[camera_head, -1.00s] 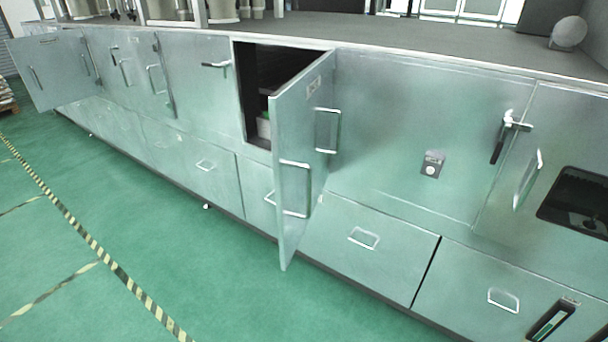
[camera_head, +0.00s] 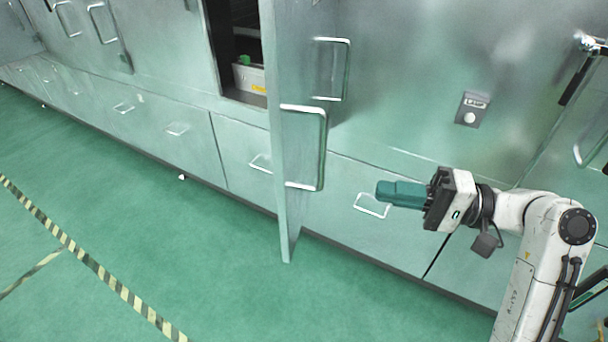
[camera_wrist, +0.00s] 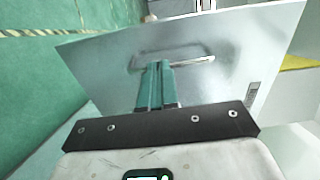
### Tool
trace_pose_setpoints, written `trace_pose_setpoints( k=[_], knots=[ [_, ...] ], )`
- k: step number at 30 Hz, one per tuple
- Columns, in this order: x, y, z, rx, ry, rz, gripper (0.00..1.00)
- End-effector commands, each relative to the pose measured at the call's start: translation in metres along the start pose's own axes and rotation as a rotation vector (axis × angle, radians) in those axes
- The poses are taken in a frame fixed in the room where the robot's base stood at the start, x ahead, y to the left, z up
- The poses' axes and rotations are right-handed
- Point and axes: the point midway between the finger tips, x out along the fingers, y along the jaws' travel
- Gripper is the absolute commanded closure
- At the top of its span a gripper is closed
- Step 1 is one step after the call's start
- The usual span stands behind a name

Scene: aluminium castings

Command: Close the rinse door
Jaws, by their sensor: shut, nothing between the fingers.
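A metal cabinet door (camera_head: 287,215) stands swung out, well open, in the middle of the head view. It has a bent bar handle (camera_head: 322,148); its label is too small to read, so I cannot confirm it is the rinse door. The dark cabinet opening (camera_head: 228,45) shows to its left. My gripper (camera_head: 379,192) is to the right of the door, fingers shut and empty, pointing left towards it. In the wrist view the teal fingers (camera_wrist: 156,68) overlap the handle (camera_wrist: 190,62) on the door panel (camera_wrist: 230,45); contact cannot be told.
Inside the opening is a light box (camera_head: 250,78) with a green item on it. A closed panel with a small lock plate (camera_head: 472,108) is to the right. Drawers with handles (camera_head: 372,204) run below. The green floor (camera_head: 130,225) in front is clear, with striped tape.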

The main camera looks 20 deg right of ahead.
Motion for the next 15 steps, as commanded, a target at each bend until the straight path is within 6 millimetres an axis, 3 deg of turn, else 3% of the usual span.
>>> trace_pose_setpoints(
  k=[5,15],
  knots=[
    [0.015,-0.003,0.001,0.002,-0.008,-0.007,1.00],
    [0.080,-0.004,0.002,0.001,-0.008,-0.005,1.00]
  ],
)
